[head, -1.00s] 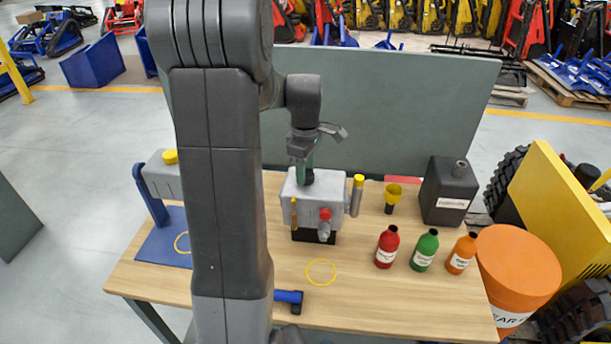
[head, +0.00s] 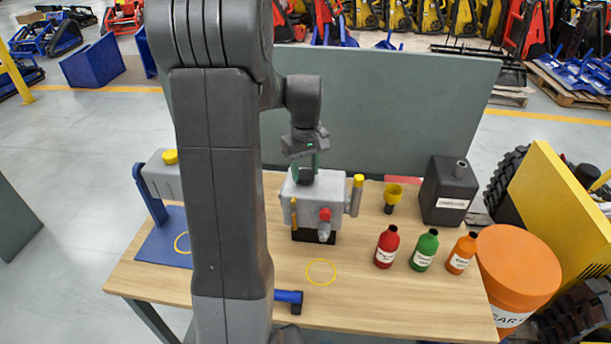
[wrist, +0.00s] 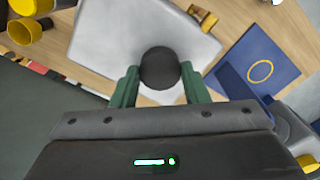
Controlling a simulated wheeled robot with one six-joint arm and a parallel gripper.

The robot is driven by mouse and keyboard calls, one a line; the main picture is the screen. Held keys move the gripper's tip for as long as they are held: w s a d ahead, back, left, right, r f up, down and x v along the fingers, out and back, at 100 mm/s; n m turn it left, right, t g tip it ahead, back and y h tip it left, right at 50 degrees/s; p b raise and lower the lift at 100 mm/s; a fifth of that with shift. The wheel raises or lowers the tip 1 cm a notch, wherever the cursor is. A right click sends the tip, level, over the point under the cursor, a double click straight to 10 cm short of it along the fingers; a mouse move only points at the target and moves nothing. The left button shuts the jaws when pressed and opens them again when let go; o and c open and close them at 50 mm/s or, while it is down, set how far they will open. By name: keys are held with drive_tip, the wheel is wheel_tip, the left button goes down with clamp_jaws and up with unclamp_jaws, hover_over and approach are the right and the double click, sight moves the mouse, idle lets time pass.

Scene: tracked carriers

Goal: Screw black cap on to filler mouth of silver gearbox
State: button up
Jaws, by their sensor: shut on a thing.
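The silver gearbox (head: 322,196) stands on a dark base on the wooden table, and its top also shows in the wrist view (wrist: 112,42). The black cap (wrist: 160,68) is between the green fingers of my gripper (wrist: 159,88). In the head view my gripper (head: 305,170) points down over the back left of the gearbox top, with the cap (head: 304,177) at its tips. My gripper is shut on the cap. The filler mouth is hidden under the cap, so I cannot tell how the cap sits on it.
A yellow funnel (head: 393,196) and a black canister (head: 448,190) stand to the right. Red (head: 386,248), green (head: 425,250) and orange (head: 462,254) bottles stand in front of them. A blue stand (head: 160,236) is at left. A grey panel (head: 400,110) rises behind the table.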

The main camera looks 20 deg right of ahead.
drive_tip(key=m, duration=0.3)
idle(0.4)
drive_tip(key=m, duration=0.9)
drive_tip(key=shift+m, duration=0.4)
drive_tip(key=o, duration=0.9)
